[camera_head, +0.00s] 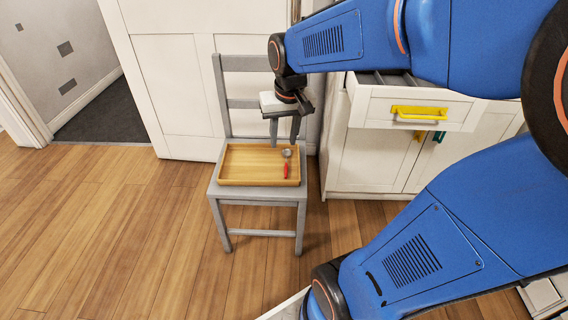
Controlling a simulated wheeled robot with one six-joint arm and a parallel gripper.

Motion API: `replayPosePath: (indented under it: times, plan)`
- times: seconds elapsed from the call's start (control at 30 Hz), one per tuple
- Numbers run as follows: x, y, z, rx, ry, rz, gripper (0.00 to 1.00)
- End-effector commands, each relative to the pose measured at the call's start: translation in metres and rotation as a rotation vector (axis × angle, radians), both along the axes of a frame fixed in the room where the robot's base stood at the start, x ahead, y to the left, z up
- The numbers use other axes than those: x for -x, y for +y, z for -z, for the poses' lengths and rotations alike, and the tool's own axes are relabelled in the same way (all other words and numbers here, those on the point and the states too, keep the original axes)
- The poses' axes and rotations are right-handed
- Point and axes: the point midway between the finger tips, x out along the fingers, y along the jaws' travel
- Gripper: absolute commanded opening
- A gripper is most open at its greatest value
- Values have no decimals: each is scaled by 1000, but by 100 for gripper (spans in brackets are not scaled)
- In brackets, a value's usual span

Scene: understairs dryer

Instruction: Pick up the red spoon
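A red spoon (286,170) lies in a wooden tray (240,178) on the seat of a grey chair (257,195). Its red handle points towards the front of the tray and its grey bowl end is towards the back, near the tray's right side. My gripper (283,144) points down above the back right part of the tray, close to the spoon's bowl end. Its two fingers are apart, with a gap between them and nothing seen in it. The exact height above the spoon is hard to tell.
The chair's grey backrest (239,104) rises behind the tray, left of my gripper. A white cabinet (367,160) with a pulled-out drawer (372,106) and yellow handle stands right. A white door (170,85) is behind. Wooden floor (120,240) is clear at left.

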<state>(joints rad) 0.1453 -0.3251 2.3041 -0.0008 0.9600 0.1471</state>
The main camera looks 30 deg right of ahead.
Motion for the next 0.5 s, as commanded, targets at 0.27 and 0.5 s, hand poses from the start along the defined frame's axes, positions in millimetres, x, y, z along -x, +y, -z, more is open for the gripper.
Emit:
replayPosePath:
  times: [0.27, 0.5]
  plan:
    - [-61, -36, 28, -25, 84, 117, 34]
    - [-107, -70, 61, -44, 149, 214, 34]
